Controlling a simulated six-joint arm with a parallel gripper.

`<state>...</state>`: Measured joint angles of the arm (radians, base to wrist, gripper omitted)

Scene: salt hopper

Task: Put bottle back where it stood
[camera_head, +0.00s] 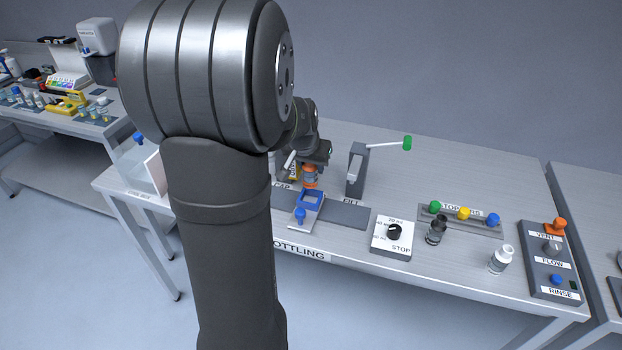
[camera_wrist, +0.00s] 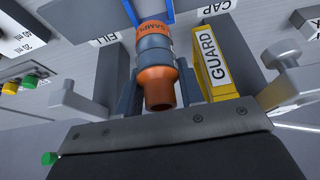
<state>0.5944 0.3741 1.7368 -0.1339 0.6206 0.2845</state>
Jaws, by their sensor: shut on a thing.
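The bottle (camera_wrist: 155,55) is grey, with an orange top and an orange band partly reading SAMPLE. It sits between the dark fingers of my gripper (camera_wrist: 158,95), which is shut on it. In the head view the bottle (camera_head: 309,177) shows below my gripper (camera_head: 315,165), roughly upright over a blue square frame (camera_head: 318,194) on the bench. The frame also shows in part at the top of the wrist view (camera_wrist: 169,17). I cannot tell whether the bottle's base touches anything.
A yellow GUARD block (camera_wrist: 222,88) stands close beside the bottle. A green-tipped lever (camera_head: 407,143) rises right of my gripper. A dial box (camera_head: 391,238), stopper rack (camera_head: 480,225), dark bottle (camera_head: 436,230) and white-capped bottle (camera_head: 501,259) stand farther right. My arm hides part of the bench.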

